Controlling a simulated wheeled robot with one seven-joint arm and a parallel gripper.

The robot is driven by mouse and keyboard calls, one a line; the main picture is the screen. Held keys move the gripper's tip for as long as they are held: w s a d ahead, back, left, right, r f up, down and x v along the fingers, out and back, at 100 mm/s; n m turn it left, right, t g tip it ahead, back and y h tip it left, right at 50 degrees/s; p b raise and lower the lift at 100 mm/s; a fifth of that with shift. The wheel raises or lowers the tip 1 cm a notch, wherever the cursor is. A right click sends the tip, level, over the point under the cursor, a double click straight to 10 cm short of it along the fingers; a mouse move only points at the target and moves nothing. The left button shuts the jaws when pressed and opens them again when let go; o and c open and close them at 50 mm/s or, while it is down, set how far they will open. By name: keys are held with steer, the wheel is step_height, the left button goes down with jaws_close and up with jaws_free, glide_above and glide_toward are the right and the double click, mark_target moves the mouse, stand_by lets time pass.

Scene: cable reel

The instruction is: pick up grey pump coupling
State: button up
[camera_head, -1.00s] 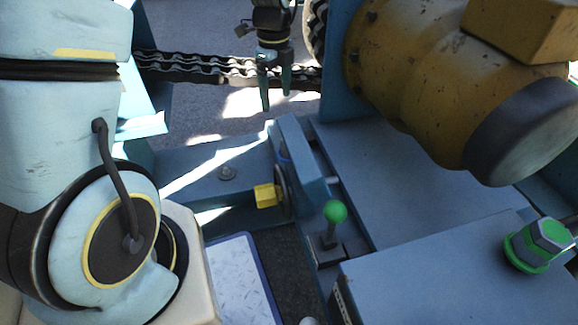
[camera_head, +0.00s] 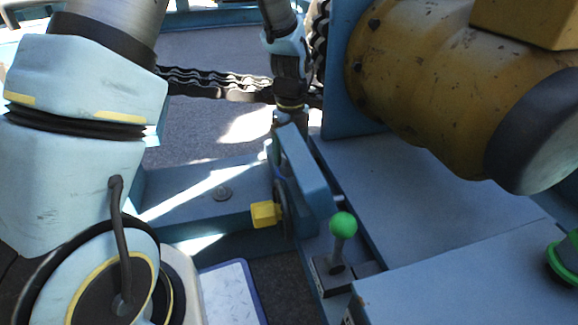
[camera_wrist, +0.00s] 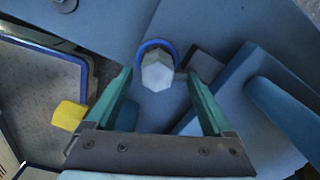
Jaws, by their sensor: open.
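In the wrist view, a pale grey hexagonal coupling (camera_wrist: 158,75) with a blue ring around its base stands on a blue surface. It shows between and beyond the two green fingers of my gripper (camera_wrist: 158,80). The fingers are open, one on each side, and no contact shows. In the head view my wrist (camera_head: 288,85) points down behind the blue upright plate (camera_head: 306,170). The fingers are largely hidden there, and I cannot make out the coupling.
A yellow block (camera_head: 265,214) is beside the plate. A green-knobbed lever (camera_head: 343,226) stands to its right. A large yellow motor (camera_head: 425,80) fills the upper right. A green-ringed fitting (camera_head: 566,258) is at the right edge. A chain (camera_head: 215,84) runs behind.

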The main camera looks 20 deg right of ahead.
steer(key=f+b, duration=0.1)
steer(key=f, duration=0.1)
steer(key=f+b, duration=0.1)
steer(key=f, duration=0.1)
steer(key=shift+a, duration=0.2)
steer(key=shift+r, duration=0.1)
steer(key=shift+c, duration=0.2)
jaws_close()
